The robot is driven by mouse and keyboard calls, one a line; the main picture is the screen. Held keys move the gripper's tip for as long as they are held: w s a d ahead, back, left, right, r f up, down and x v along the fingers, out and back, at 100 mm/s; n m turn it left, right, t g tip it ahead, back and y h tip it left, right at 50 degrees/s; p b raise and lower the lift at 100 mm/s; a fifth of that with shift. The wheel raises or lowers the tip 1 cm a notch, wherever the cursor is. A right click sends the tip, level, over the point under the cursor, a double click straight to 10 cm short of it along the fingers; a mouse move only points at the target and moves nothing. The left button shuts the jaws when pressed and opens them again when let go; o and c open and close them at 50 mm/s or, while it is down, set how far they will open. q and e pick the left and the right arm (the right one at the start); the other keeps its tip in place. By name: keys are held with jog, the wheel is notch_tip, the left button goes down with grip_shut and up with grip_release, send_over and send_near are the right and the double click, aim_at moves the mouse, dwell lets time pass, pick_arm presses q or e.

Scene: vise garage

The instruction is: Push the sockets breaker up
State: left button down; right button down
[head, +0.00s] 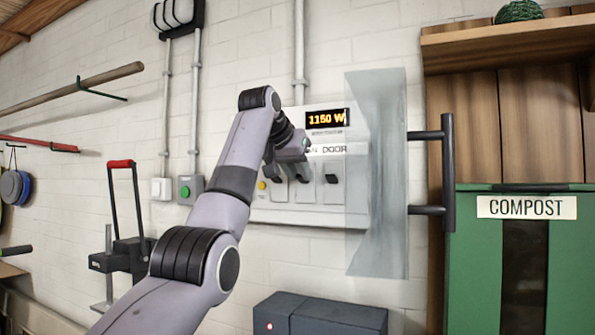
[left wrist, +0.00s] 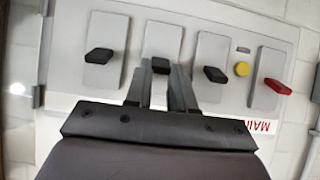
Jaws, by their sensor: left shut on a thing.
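The white breaker panel (head: 309,216) is on the wall, with its display reading 1150 W. My left gripper (head: 298,162) is in front of it. In the left wrist view, the panel is upside down; my left gripper (left wrist: 160,78) is shut on a black breaker lever (left wrist: 160,65), the middle of three. The other black levers (left wrist: 100,55) and (left wrist: 215,74) stand on either side. A red lever (left wrist: 278,86) by the MAIN label and a yellow button (left wrist: 241,69) are to the right. The held lever's label is hidden, so I cannot confirm that it is the sockets breaker. My right gripper is not in view.
A clear cover (head: 377,240) with a dark handle (head: 447,170) stands open at the panel's right. A green compost bin (head: 465,270) is further right. A dark grey box (head: 335,318) is below. A green-button box (head: 190,189) is on the wall left of the arm.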

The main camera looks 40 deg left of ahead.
pick_arm(q)
jog(key=c, duration=1)
grip_release()
jog(key=shift+o, duration=0.2)
jog(key=b+v, duration=0.1)
jog(key=v, duration=0.6)
jog(key=shift+b, duration=0.35)
